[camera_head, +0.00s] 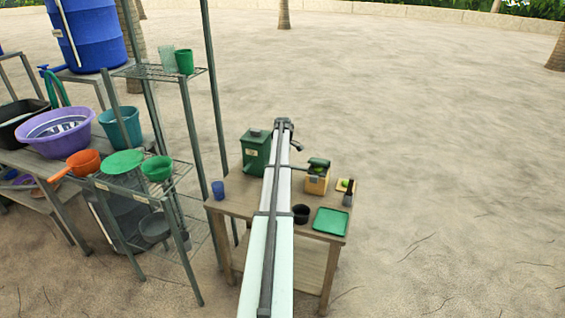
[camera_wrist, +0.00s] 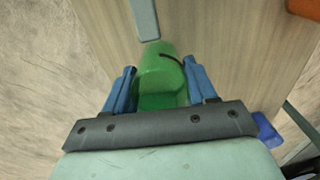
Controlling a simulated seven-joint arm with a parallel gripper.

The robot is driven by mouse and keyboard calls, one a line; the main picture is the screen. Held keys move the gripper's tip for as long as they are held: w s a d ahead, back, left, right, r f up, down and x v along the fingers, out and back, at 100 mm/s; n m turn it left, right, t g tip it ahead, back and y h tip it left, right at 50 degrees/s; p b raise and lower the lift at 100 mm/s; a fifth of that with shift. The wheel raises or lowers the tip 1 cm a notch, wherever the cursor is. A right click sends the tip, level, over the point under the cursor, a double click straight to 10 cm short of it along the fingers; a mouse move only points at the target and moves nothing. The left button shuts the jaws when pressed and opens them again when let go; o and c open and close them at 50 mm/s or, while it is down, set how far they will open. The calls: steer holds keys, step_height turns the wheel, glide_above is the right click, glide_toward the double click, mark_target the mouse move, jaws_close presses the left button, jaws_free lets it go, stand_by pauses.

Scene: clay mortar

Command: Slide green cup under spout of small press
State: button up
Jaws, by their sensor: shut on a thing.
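In the wrist view the green cup (camera_wrist: 152,60) is between the two blue fingers of my gripper (camera_wrist: 160,72), which is shut on it. The cup is over or on the brown wooden tabletop (camera_wrist: 220,40); I cannot tell whether it touches the wood. A grey bar-like part (camera_wrist: 145,18) is just beyond the cup. In the head view a small device with a dark green top and tan body (camera_head: 318,177), perhaps the small press, stands right of my arm. Its spout is not clear. My fingers and the held cup are hidden in the head view.
The small table (camera_head: 222,207) also bears a green lidded box (camera_head: 256,152), a blue cup (camera_head: 218,190), a black bowl (camera_head: 301,214) and a green tray (camera_head: 330,221). A tall wire rack (camera_head: 190,90) with another green cup (camera_head: 184,61) stands at left. Sand lies open at right.

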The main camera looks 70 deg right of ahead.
steer(key=shift+f, duration=1.6)
steer(key=shift+s+f, duration=0.15)
steer(key=shift+s, duration=1.65)
steer(key=shift+f, duration=0.1)
steer(key=o, duration=1.1)
step_height(320, 180, up, 8)
